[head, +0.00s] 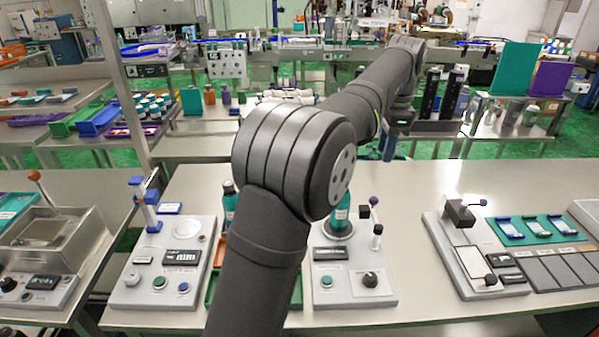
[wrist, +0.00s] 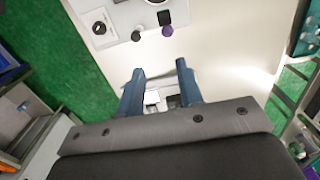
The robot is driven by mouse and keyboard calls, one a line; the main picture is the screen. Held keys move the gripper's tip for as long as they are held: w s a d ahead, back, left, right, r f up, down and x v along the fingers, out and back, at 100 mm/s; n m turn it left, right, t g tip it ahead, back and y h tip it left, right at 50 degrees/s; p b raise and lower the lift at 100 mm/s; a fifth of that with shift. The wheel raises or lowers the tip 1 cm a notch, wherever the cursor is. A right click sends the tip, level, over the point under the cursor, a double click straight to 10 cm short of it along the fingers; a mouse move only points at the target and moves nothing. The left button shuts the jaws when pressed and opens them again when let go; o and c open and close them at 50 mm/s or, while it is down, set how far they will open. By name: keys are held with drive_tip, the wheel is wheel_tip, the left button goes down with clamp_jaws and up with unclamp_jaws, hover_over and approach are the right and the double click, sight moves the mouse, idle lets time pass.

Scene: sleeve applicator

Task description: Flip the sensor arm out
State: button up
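The middle station (head: 352,274) is a grey base with a teal bottle (head: 339,212) on a round platform, a display, a teal button and a black knob. On its right side stands a short post with a purple ball (head: 374,200) and a dark-tipped piece beside it, which looks like the sensor arm. In the wrist view, the purple ball (wrist: 167,31) shows beyond the fingertips, near the top. My gripper (wrist: 158,74) is open, with nothing gripped at its fingertips. In the head view, my gripper (head: 389,148) hangs behind and above the station, apart from it.
A left station (head: 155,265) carries a blue-topped post. A right station (head: 472,255) has a black clamp, beside a teal tray (head: 537,230). The table (head: 415,195) is clear between the middle and right stations.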

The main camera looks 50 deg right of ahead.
drive_tip(key=shift+w+f, duration=0.1)
drive_tip(key=shift+w, duration=0.15)
drive_tip(key=c, duration=0.3)
drive_tip(key=w+f+t+h, duration=0.1)
drive_tip(key=w, duration=0.4)
drive_tip(key=w+f+t+h, duration=0.1)
drive_tip(key=w+t, duration=0.1)
drive_tip(key=w, duration=0.3)
drive_tip(key=w+f+t+h, duration=0.1)
drive_tip(key=w+f+h, duration=0.1)
drive_tip(key=w, duration=0.3)
drive_tip(key=shift+w, duration=0.25)
clamp_jaws()
drive_tip(key=w+a+f+m+t+h, duration=0.2)
drive_tip(key=w+a+m+h, duration=0.45)
drive_tip(key=a+h, duration=0.25)
drive_tip(key=s+a+f+m+g+h, duration=0.1)
drive_tip(key=s+a+f+m+g, duration=0.1)
drive_tip(key=s, duration=0.7)
drive_tip(key=s+a+f+m+g+h, duration=0.1)
drive_tip(key=s+a+f+m+g, duration=0.1)
drive_tip(key=s+a+f+g, duration=0.3)
drive_tip(key=s+f+g, duration=0.1)
drive_tip(key=s+g, duration=0.1)
drive_tip(key=s, duration=0.1)
drive_tip(key=shift+s+a+f+m+h, duration=0.25)
drive_tip(key=shift+s+m+h, duration=0.05)
drive_tip(key=shift+s+m, duration=0.1)
